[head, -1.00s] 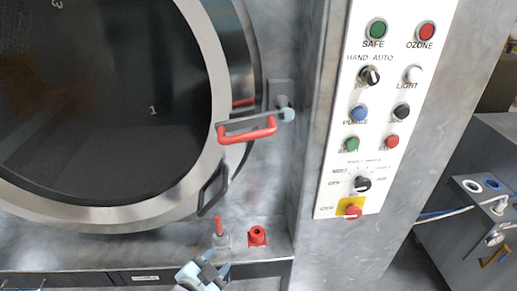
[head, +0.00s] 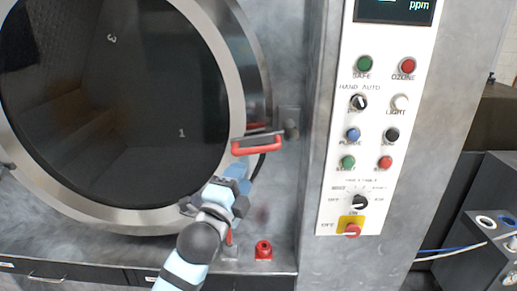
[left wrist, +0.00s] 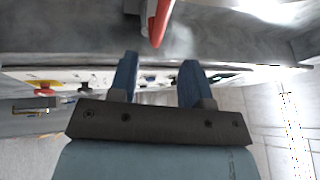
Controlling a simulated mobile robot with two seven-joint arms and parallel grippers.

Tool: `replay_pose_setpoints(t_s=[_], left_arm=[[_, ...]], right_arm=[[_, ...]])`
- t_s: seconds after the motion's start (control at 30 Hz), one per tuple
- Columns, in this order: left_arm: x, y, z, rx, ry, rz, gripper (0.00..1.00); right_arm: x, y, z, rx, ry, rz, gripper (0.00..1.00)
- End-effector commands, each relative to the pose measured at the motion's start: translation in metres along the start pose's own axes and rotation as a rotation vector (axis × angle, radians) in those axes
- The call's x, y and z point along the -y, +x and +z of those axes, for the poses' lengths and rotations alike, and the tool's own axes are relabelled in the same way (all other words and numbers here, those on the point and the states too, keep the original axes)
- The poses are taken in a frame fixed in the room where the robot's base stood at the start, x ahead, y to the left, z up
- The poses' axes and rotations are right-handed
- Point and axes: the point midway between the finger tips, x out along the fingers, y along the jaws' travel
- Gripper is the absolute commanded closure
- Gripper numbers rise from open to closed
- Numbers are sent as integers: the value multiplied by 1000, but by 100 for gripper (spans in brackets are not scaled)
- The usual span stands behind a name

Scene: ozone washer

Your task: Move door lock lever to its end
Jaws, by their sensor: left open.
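The lever with a red grip (head: 257,147) on a dark bar sits at the right edge of the round washer door (head: 236,95). My left gripper (head: 238,172) is open just below the red grip, with its blue fingers pointing up toward it. In the left wrist view a red bar (left wrist: 162,20) shows above and between the two blue fingers of the left gripper (left wrist: 158,70). The fingers look empty, and I see no contact with the red bar. My left arm hides part of the lower door edge. My right gripper is not in view.
A small upright red lever (head: 229,237) and a red knob (head: 263,250) stand below the door, close to my left arm. A white control panel (head: 375,130) with buttons and switches is to the right. A grey machine (head: 485,215) stands at far right.

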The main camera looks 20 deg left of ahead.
Motion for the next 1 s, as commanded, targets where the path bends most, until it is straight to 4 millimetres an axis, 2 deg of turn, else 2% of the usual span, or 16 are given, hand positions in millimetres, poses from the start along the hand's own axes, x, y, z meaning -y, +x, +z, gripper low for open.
replay_pose_setpoints(t_s=[0.03,0.2,0.43,0.6,0.9,0.93,1.0], left_arm=[[4,13,-1,0,-3,-1,56],[4,50,-1,0,-4,-1,56],[2,88,0,0,-3,1,56],[0,100,-1,-1,-4,1,56],[0,102,0,-1,-4,1,56],[0,102,0,-1,-3,1,58],[0,102,0,-1,-3,1,74]], right_arm=[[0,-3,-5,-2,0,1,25],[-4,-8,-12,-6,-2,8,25],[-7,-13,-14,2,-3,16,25],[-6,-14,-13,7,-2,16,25],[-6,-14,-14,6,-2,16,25],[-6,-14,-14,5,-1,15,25],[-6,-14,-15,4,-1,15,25]])
